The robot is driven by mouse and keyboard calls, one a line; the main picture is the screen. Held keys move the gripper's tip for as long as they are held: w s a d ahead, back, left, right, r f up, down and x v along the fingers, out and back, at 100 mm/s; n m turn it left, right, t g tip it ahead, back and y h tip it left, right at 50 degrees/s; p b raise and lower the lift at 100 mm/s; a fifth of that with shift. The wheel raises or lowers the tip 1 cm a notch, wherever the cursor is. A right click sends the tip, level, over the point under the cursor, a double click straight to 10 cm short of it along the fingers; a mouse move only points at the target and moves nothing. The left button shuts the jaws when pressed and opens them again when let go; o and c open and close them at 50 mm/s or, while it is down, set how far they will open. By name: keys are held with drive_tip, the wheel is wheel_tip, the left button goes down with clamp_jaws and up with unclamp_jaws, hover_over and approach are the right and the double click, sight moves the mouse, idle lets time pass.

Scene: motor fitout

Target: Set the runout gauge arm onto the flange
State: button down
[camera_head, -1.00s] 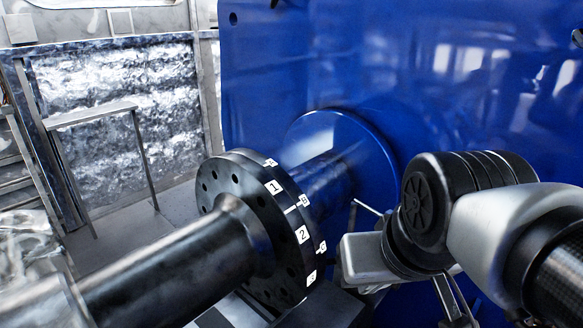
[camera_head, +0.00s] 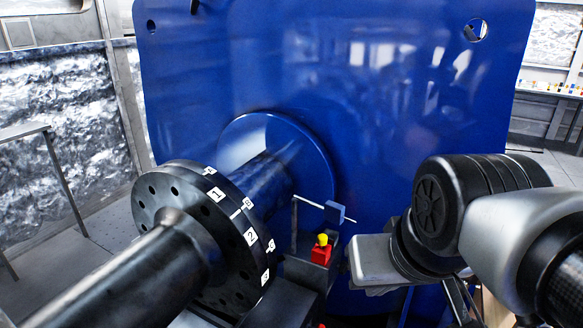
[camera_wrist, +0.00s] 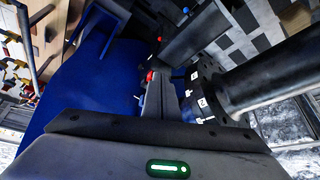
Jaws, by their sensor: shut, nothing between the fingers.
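The flange (camera_head: 190,235) is a black bolted disc on a dark shaft, with white number and letter tags on its rim. What looks like the runout gauge arm, a thin pale rod with a blue block (camera_head: 335,212), stands right of the flange by a dark post. I cannot tell whether the rod touches the flange. The flange also shows in the wrist view (camera_wrist: 207,85), right of centre. My gripper (camera_wrist: 162,90) is shut and empty, pointing toward the gauge side. In the head view its fingertips are hidden; its pale housing is right of the gauge.
A red block with a yellow knob (camera_head: 321,250) sits on a dark stand below the gauge rod. The large blue motor panel (camera_head: 380,120) rises behind the flange. The shaft (camera_head: 110,275) runs to the lower left. Open floor shows at the left.

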drive_tip(key=c, duration=2.5)
unclamp_jaws()
drive_tip(key=o, duration=0.3)
drive_tip(key=shift+w+r, duration=0.1)
drive_tip(key=o, duration=0.4)
drive_tip(key=shift+n, duration=0.9)
drive_tip(key=w+r, duration=0.1)
drive_tip(key=w, duration=0.1)
drive_tip(key=w+r, duration=0.1)
drive_tip(key=w, duration=0.2)
drive_tip(key=w+r, duration=0.2)
drive_tip(key=shift+w+a, duration=0.15)
drive_tip(key=shift+w, duration=0.1)
drive_tip(key=shift+o, duration=0.2)
drive_tip(key=n+g+y+b, duration=0.1)
drive_tip(key=n+y+b, duration=0.1)
drive_tip(key=n, duration=0.7)
hover_over(317, 205)
drive_tip(key=s+d, duration=0.3)
drive_tip(key=s, duration=0.4)
wheel_tip(317, 205, down, 10)
drive_tip(key=p+x, duration=0.1)
drive_tip(key=x, duration=1.6)
drive_tip(key=shift+w+a+f+p, duration=0.1)
drive_tip(key=shift+w+p, duration=0.05)
drive_tip(key=shift+p, duration=0.15)
clamp_jaws()
